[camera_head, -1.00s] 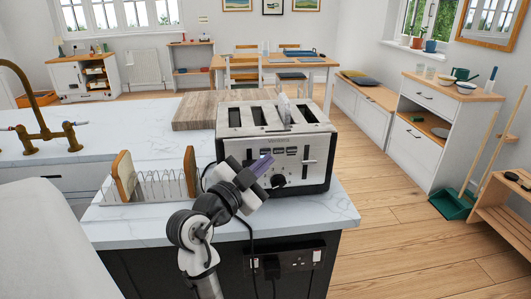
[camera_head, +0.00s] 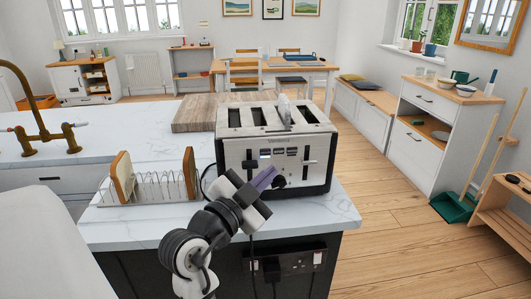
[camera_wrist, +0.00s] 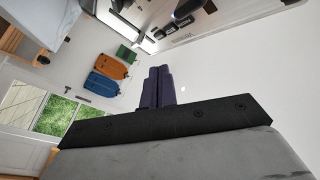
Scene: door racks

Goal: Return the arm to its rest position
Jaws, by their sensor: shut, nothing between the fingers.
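My gripper (camera_head: 268,178) is in front of the toaster's lower front, at the near edge of the counter. Its purple-grey fingers are shut with nothing between them. They also show together in the wrist view (camera_wrist: 157,88). The arm comes up from the bottom of the head view. The silver and black toaster (camera_head: 240,156) stands upright just behind the gripper; I cannot tell whether they touch. Part of its front also shows at the top of the wrist view (camera_wrist: 190,22).
A wire toast rack (camera_head: 160,190) holding bread slices stands left of the gripper on the marble counter (camera_head: 130,228). A wooden board (camera_head: 195,112) lies behind it. Sockets with a plugged cable (camera_head: 295,262) are on the counter's front. Open floor (camera_head: 390,245) lies to the right.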

